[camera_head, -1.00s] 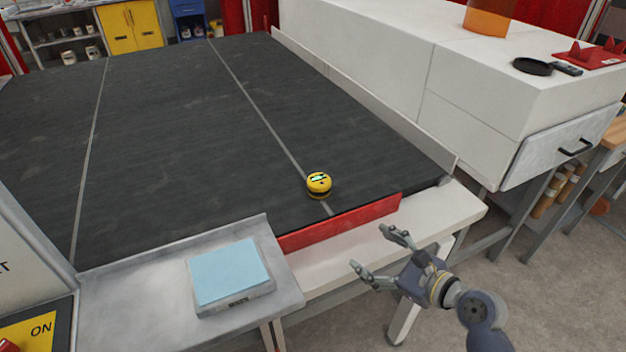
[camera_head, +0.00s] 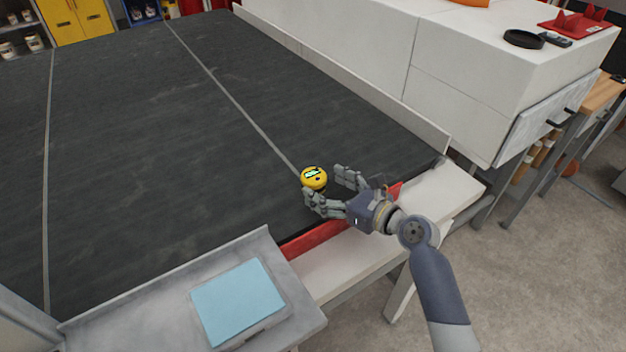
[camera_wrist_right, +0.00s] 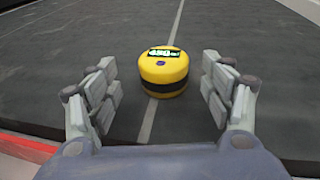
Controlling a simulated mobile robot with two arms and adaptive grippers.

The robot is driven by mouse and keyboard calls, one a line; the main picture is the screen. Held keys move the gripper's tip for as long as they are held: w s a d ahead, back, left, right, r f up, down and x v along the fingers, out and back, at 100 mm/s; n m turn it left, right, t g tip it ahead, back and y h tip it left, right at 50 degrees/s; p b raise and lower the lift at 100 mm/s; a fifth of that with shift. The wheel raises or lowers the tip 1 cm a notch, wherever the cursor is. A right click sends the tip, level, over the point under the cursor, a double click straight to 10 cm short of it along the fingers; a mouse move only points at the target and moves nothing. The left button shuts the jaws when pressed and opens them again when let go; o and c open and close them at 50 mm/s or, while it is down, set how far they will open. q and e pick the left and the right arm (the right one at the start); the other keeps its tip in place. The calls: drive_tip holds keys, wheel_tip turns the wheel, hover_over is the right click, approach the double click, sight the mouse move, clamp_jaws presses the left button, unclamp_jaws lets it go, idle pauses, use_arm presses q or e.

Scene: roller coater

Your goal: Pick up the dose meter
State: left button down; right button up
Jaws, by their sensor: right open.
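The dose meter (camera_head: 314,177) is a small round yellow device with a dark band and a lit green display. It rests on the dark conveyor belt (camera_head: 150,150), on a pale line near the belt's front edge. My right gripper (camera_head: 328,184) is open, with its fingers reaching over the belt toward the meter. In the right wrist view the dose meter (camera_wrist_right: 164,72) sits centred just ahead of the open fingers (camera_wrist_right: 160,92), with a gap on each side. My left gripper is not in view.
A red strip (camera_head: 315,240) edges the belt's front. A metal shelf with a light blue pad (camera_head: 238,302) stands at the front left. A low rail (camera_head: 350,85) and a white cabinet (camera_head: 470,100) line the right side. The belt around the meter is clear.

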sight(321, 180)
drive_tip(key=shift+w+a, duration=0.2)
drive_tip(key=shift+w, duration=0.1)
drive_tip(key=x, duration=0.4)
drive_tip(key=shift+w+d+r, duration=0.1)
drive_tip(key=shift+w+r, duration=0.05)
drive_tip(key=shift+w, duration=0.15)
drive_tip(key=c, duration=0.8)
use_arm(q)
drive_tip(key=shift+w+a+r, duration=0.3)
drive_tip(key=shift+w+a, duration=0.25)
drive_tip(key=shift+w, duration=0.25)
use_arm(e)
drive_tip(key=c, duration=0.5)
